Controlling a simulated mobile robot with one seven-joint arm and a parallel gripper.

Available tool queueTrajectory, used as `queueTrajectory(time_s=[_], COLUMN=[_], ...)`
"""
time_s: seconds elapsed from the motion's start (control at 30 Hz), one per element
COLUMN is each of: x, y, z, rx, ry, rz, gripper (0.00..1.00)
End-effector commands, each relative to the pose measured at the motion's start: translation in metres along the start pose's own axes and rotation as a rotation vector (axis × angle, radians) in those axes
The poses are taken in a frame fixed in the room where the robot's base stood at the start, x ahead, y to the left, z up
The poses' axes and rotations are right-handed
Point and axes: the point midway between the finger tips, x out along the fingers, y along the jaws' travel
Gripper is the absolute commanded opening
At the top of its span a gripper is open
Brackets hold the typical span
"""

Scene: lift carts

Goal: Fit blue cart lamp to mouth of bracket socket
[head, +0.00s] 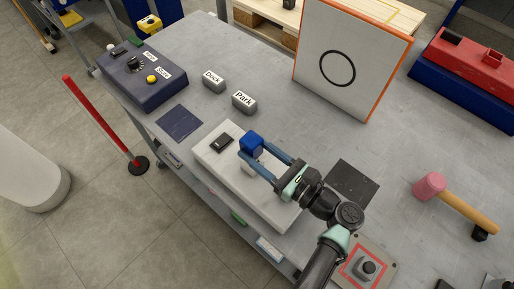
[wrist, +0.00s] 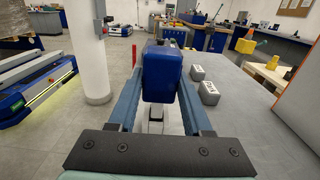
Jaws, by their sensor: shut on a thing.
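The blue cart lamp (head: 251,142) is between the fingertips of my gripper (head: 252,151), which is shut on it. It also shows in the wrist view as a dark blue block (wrist: 162,72) with a dark top. A pale part (wrist: 156,116) shows below the lamp, between the fingers. The gripper is over a long whitish block (head: 272,204) at the table edge. A small black fitting (head: 221,142) sits on that block, left of the lamp. I cannot tell whether it is the bracket socket, nor whether the lamp touches anything below.
A dark control box (head: 143,80) stands at the far left. Grey blocks marked Dock (head: 213,82) and Park (head: 244,103) lie beyond the lamp. A white panel (head: 345,75) stands behind. A pink-headed mallet (head: 430,186) lies right. The middle tabletop is mostly clear.

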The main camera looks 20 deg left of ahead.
Motion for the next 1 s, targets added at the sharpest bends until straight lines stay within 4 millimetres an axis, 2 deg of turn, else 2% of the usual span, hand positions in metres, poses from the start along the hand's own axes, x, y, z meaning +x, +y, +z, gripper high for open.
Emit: queueTrajectory(time_s=[0.97,1.0], x=[0.0,0.0], y=[0.0,0.0], z=[-0.03,-0.029], rx=[-0.001,-0.001], ry=[-0.001,-0.001], rz=[0.0,0.0], gripper=[0.0,0.55])
